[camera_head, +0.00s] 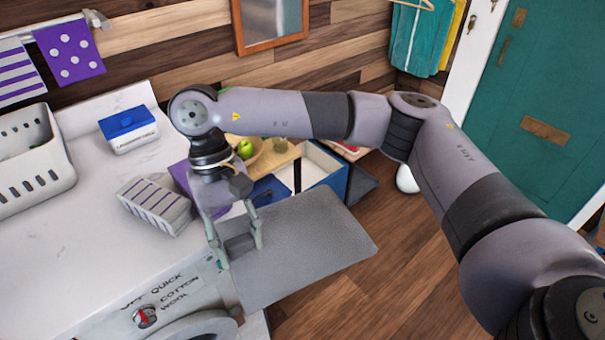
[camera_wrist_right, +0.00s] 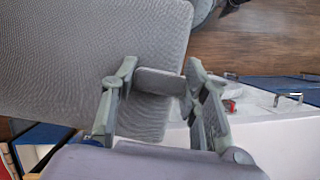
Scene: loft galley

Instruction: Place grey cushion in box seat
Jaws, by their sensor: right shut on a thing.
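The grey cushion (camera_head: 305,245) is a flat, wide pad, held tilted beside the front edge of the white counter, over the wooden floor. My right gripper (camera_head: 238,244) is shut on a small grey tab at the cushion's near left edge. In the right wrist view the cushion (camera_wrist_right: 90,60) fills the upper left, with the tab between the fingers (camera_wrist_right: 160,84). An open box with blue outside and white inside (camera_head: 338,183), which looks like the box seat, stands behind the cushion, partly hidden by it and my arm. My left gripper is not in view.
The counter (camera_head: 70,235) holds a white basket (camera_head: 32,150), a blue-lidded box (camera_head: 128,130) and a striped cloth (camera_head: 158,203). A washing machine dial (camera_head: 146,316) is below. A green apple (camera_head: 245,149) sits behind my arm.

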